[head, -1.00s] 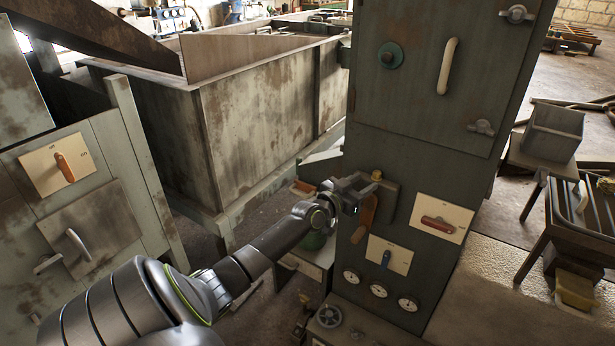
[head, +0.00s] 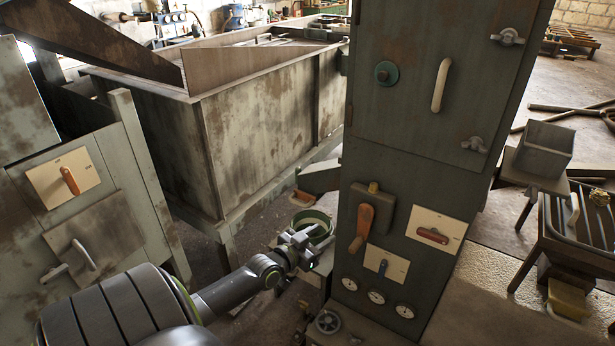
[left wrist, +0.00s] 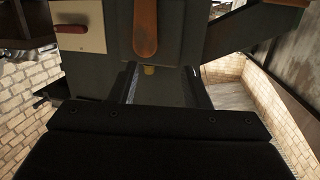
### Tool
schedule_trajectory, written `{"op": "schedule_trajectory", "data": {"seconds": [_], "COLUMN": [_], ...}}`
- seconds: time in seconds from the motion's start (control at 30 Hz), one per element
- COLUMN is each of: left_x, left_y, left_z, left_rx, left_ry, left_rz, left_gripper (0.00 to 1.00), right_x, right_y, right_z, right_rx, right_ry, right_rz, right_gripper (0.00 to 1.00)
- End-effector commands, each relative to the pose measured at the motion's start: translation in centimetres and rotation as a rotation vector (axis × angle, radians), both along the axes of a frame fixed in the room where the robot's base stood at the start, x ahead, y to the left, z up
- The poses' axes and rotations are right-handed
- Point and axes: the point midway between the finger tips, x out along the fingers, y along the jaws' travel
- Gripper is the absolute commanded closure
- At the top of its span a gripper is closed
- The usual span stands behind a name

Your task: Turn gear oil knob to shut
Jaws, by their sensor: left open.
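My left gripper (head: 308,252) is open and empty in the head view, low and left of the green control cabinet, apart from its handles. In the left wrist view its two fingers (left wrist: 163,85) stand apart below an orange lever (left wrist: 145,27). In the head view this lever (head: 362,228) hangs downward, slightly tilted, from a dark box with a brass piece on top. Labels are too small to read, so I cannot tell which is the gear oil knob.
Several round gauges (head: 376,297) line the cabinet's lower front. A green round part (head: 318,222) is just behind my left gripper. An orange switch (head: 70,181) is on the left cabinet. A large weathered bin (head: 260,125) stands behind. Floor shows at right.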

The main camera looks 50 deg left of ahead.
Motion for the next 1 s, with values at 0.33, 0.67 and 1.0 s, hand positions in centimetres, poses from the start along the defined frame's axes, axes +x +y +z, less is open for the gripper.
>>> {"op": "schedule_trajectory", "data": {"seconds": [0.33, 0.67, 1.0], "left_x": [-2.1, -4.2, -5.1], "left_y": [0.9, 1.2, 1.2], "left_z": [-7.1, -12.5, -14.4], "left_rx": [0.004, 0.009, 0.011], "left_ry": [0.129, 0.234, 0.272], "left_rz": [0.053, 0.088, 0.099], "left_gripper": [0.57, 0.57, 0.57], "right_x": [0.0, 0.0, 0.0], "right_y": [-0.1, -0.1, -0.1], "right_z": [-0.8, -1.3, -1.4], "right_rx": [-0.001, -0.001, -0.001], "right_ry": [0.0, 0.0, 0.0], "right_rz": [0.001, 0.001, 0.001], "right_gripper": [0.64, 0.64, 0.64]}}
